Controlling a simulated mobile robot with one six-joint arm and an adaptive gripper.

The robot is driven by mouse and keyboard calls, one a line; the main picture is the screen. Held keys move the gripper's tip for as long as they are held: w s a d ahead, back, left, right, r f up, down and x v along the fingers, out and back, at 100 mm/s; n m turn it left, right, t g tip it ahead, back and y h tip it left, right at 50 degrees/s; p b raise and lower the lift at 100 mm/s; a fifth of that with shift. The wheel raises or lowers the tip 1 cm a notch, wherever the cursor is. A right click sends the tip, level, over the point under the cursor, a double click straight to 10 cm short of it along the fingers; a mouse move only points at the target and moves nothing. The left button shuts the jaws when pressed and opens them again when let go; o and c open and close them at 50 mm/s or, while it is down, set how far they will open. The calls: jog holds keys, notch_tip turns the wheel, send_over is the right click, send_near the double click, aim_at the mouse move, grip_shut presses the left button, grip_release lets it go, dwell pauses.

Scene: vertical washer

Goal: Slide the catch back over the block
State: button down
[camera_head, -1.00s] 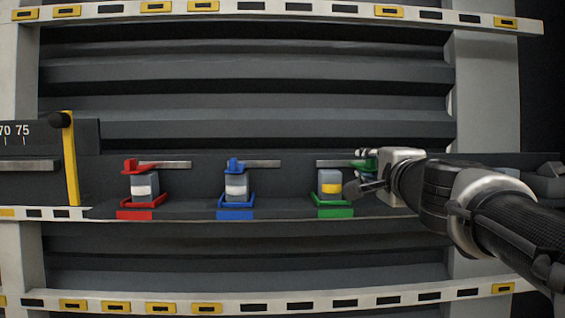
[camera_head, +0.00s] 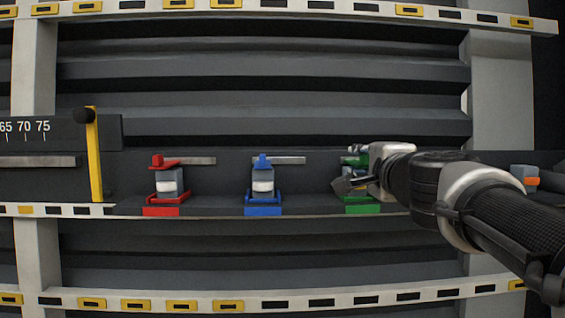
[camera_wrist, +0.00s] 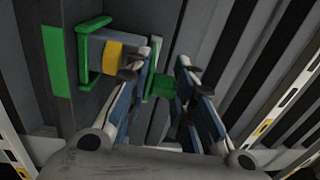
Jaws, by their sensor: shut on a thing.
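My gripper (camera_head: 352,168) is at the green station. In the wrist view my gripper (camera_wrist: 167,78) has its two fingers on either side of the green catch (camera_wrist: 164,87) and is shut on it. The green catch also shows in the head view (camera_head: 354,160), at about the height just above the block. The grey block with a yellow band (camera_wrist: 114,55) sits in a green holder (camera_wrist: 84,52), close beside one finger. In the head view my gripper hides most of this block. How far the catch overlaps it I cannot tell.
Red (camera_head: 165,162) and blue (camera_head: 263,162) catches sit over their own grey-and-white blocks to the left. A yellow pointer (camera_head: 95,155) stands by a number scale at far left. A grey-and-orange piece (camera_head: 524,177) lies at far right, behind my arm.

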jog(key=shift+s+d+r, duration=0.1)
jog(key=shift+d+r, duration=0.2)
jog(key=shift+r, duration=0.15)
jog(key=shift+a, duration=0.15)
jog(key=c, duration=1.8)
grip_release()
jog(key=shift+a, duration=0.1)
jog(key=o, duration=0.3)
jog(key=shift+f, duration=0.15)
jog(key=shift+f, duration=0.1)
jog(key=s, duration=1.2)
